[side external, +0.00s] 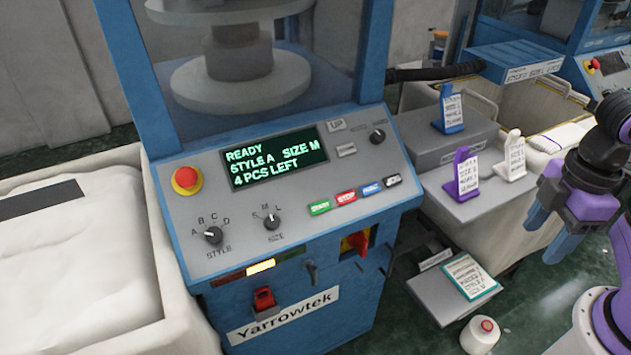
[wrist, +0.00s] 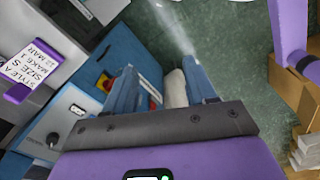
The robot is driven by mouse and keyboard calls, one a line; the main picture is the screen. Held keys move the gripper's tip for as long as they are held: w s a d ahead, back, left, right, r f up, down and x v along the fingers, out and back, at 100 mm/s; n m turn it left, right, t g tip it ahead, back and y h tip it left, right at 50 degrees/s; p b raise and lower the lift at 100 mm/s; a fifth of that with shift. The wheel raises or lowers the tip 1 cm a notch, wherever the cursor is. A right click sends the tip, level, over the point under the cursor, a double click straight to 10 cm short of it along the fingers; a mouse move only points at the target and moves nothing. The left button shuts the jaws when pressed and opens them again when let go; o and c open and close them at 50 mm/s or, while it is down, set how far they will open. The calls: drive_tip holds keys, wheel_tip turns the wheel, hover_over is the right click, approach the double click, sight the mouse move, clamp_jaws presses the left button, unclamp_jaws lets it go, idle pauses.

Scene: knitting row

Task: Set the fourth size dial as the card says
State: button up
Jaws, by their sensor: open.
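A blue and grey knitting machine (side external: 290,185) stands in the side external view. Its SIZE dial (side external: 272,222) is a black knob beside the STYLE dial (side external: 213,235). The SIZE pointer seems to be near M, but the mark is small. The screen (side external: 276,163) reads READY, STYLE A, SIZE M, 4 PCS LEFT. A card on a purple stand (side external: 465,175) is too small to read there. In the wrist view a purple-stand card (wrist: 32,62) seems to read STYLE A, SIZE S. My gripper (side external: 549,232) is open and empty, right of the machine and clear of the dials.
A blue-stand card (side external: 449,108) and a white-stand card (side external: 512,155) stand on grey blocks between machine and arm. A red emergency button (side external: 187,180) sits on the panel's left. A red-topped round object (side external: 482,334) is on the floor. Another blue machine (side external: 602,75) is at back right.

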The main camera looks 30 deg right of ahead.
drive_tip(key=w+a+r+n+t, duration=0.2)
drive_tip(key=w+a+r+n, duration=0.1)
drive_tip(key=w+a+n, duration=0.8)
drive_tip(key=n+t, duration=0.2)
drive_tip(key=n, duration=0.8)
approach(273, 221)
drive_tip(key=shift+y, duration=0.3)
drive_tip(key=x, duration=0.8)
drive_tip(key=shift+w+d+f, duration=0.1)
drive_tip(key=shift+d+f, duration=0.15)
drive_tip(key=shift+f, duration=0.2)
clamp_jaws()
